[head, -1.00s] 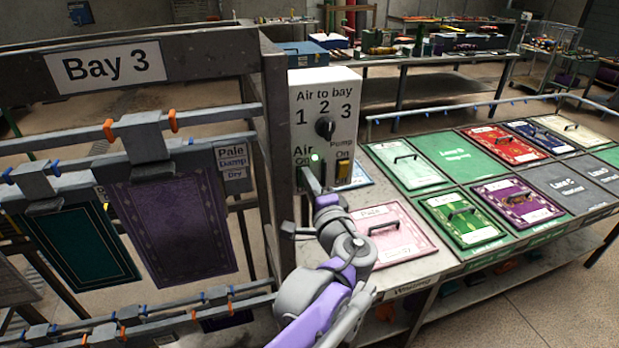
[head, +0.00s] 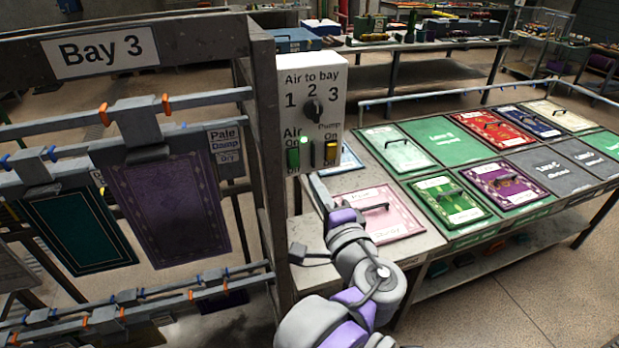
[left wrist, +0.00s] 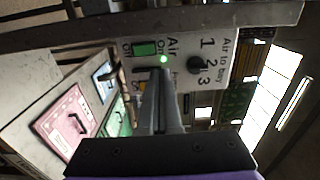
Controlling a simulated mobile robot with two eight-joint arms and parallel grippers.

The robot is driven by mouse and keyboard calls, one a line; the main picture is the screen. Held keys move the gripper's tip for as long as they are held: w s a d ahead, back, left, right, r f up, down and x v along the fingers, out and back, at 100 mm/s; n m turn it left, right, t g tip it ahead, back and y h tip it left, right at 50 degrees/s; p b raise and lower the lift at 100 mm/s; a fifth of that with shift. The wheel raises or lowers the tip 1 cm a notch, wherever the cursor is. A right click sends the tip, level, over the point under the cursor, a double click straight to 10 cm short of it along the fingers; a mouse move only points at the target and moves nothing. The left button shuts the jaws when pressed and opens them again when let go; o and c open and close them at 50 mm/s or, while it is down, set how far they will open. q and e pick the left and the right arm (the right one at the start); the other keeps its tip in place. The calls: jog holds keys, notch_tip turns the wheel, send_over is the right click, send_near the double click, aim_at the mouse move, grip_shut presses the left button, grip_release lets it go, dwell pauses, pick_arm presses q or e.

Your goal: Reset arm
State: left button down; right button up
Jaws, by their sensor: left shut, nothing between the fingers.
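My left gripper (head: 318,188) is shut and empty. In the head view it is just below the white control box (head: 314,92), in front of it and above the bench. In the left wrist view its closed fingers (left wrist: 161,78) point toward the box, which lies sideways there. The box carries a dark "Air to bay" dial (head: 313,111) marked 1, 2, 3, a green air switch (head: 293,157), a lit green lamp (head: 303,140) and a yellow pump switch (head: 330,150). Whether the fingertips touch the box cannot be told. My right gripper is not in view.
The Bay 3 frame (head: 262,150) stands close left of the arm, with a purple rug (head: 170,210) and a dark green rug (head: 78,230) hanging in it. A pink panel with a handle (head: 398,222) lies on the bench to the right. Other coloured panels lie beyond.

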pick_arm(q)
jog(key=shift+v, duration=0.8)
jog(key=shift+r, duration=0.15)
jog(key=s+a+f+n+g, duration=0.3)
jog(key=a+f+g, duration=0.1)
jog(key=a+f, duration=0.45)
jog(key=s+a+f+n+g, duration=0.3)
jog(key=a+f+g, duration=0.1)
jog(key=a+f, duration=0.4)
jog(key=s+a+f+n+g+h, duration=0.3)
jog(key=s+f+n+h, duration=0.2)
jog(key=s+f+n, duration=0.3)
jog(key=s+f, duration=0.3)
jog(key=s, duration=0.2)
jog(key=shift+s+a+f+g+h, duration=0.2)
jog(key=shift+s+f+g+h, duration=0.1)
jog(key=shift+s+g, duration=0.1)
